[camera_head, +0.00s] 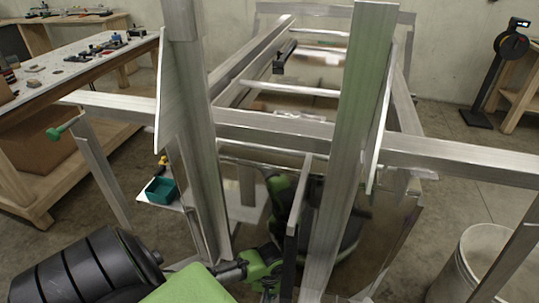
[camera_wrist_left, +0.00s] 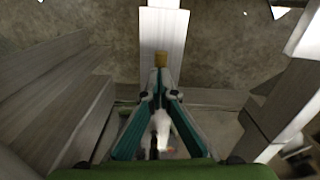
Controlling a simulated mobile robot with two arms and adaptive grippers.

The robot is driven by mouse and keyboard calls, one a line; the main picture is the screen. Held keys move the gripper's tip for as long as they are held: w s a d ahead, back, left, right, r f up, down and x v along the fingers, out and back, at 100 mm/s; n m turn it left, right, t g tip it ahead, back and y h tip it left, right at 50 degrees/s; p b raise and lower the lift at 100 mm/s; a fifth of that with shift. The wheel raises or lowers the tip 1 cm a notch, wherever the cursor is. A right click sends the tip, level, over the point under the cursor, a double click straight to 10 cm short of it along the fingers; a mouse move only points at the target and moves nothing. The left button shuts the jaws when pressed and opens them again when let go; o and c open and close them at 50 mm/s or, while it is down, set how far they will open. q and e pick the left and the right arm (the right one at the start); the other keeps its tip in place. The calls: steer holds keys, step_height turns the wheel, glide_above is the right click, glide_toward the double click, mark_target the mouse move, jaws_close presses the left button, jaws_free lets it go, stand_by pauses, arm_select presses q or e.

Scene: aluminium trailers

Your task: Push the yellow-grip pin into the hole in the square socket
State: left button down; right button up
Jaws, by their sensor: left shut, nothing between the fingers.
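In the left wrist view the shut fingers of my left gripper (camera_wrist_left: 160,92) meet at the tips with nothing between them. A small yellow-tan block (camera_wrist_left: 160,60), which looks like the pin's yellow grip, shows just beyond the tips, in front of an aluminium beam (camera_wrist_left: 165,28). I cannot tell whether the tips touch it. Any pin shaft and the square socket's hole are not visible. In the head view my left gripper (camera_head: 266,264) is low among the upright posts, its fingertips not clear. My right gripper cannot be made out.
Tall aluminium posts (camera_head: 362,120) and a cross beam (camera_head: 460,164) crowd the space around my left gripper. A small shelf at left holds a teal box (camera_head: 160,190) with a yellow-and-black item (camera_head: 163,160) behind it. A white bucket (camera_head: 482,260) stands at right. A workbench (camera_head: 75,65) is at left.

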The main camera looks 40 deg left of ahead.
arm_select(q)
steer(key=shift+s+f, duration=0.15)
steer(key=shift+s, duration=0.05)
step_height(320, 180, up, 3)
steer(key=p, duration=0.4)
steer(key=shift+w, duration=0.1)
steer(key=shift+r, duration=0.2)
step_height(320, 180, up, 11)
steer(key=shift+r, duration=0.2)
